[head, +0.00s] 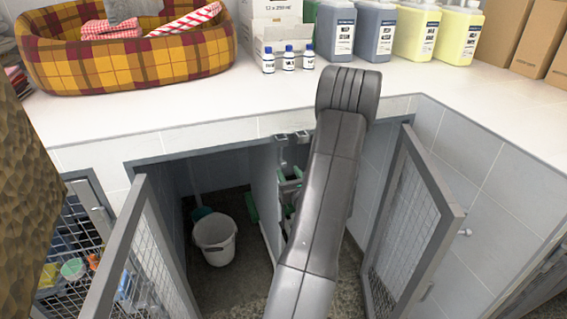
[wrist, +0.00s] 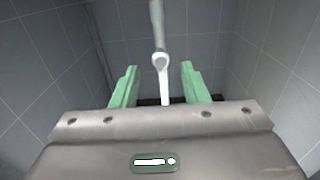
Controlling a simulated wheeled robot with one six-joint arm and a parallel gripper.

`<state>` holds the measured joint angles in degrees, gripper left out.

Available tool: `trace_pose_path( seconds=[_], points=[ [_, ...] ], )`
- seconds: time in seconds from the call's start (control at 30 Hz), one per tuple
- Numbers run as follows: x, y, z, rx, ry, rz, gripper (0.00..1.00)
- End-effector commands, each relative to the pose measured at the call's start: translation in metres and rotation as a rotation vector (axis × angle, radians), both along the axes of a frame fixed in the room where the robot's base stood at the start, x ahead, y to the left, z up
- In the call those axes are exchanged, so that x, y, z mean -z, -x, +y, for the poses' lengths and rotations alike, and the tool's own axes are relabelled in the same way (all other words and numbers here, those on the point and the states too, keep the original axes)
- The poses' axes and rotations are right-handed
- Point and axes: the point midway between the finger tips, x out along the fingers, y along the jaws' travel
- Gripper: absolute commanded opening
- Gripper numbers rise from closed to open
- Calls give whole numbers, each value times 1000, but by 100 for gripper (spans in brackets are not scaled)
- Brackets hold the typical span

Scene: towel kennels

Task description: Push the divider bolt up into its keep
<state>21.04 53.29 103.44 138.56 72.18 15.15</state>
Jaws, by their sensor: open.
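The divider bolt (wrist: 162,75) shows in the wrist view as a pale rod with a rounded joint and a flat lower part. The lower part stands between the two green fingers of my gripper (wrist: 159,67). My gripper is open, with gaps visible on both sides of the bolt. In the head view the divider (head: 263,185) stands inside the open kennel, and my gripper (head: 290,182) is beside it, partly hidden by my arm. Small grey brackets sit at the kennel's top edge above the divider; I cannot tell which is the keep.
Two mesh doors, left (head: 150,262) and right (head: 415,225), stand open on either side. A white bucket (head: 214,240) stands on the kennel floor at left. The worktop (head: 215,113) above carries a plaid pet bed (head: 130,62), small bottles (head: 289,58) and large jugs (head: 372,32).

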Motion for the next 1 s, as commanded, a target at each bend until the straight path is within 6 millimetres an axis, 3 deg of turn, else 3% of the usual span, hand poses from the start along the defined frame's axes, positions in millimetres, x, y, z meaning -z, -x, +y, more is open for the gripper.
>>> trace_pose_path(
  seconds=[0.1,0.3,0.7,0.73,0.93,1.0],
  points=[
    [0,-23,9,-3,1,0,41],
    [0,-48,16,-1,0,0,41],
    [1,-56,18,0,0,1,41],
    [0,-56,18,0,0,1,39],
    [0,-56,18,0,0,1,0],
    [0,-56,18,0,0,1,0]
  ],
)
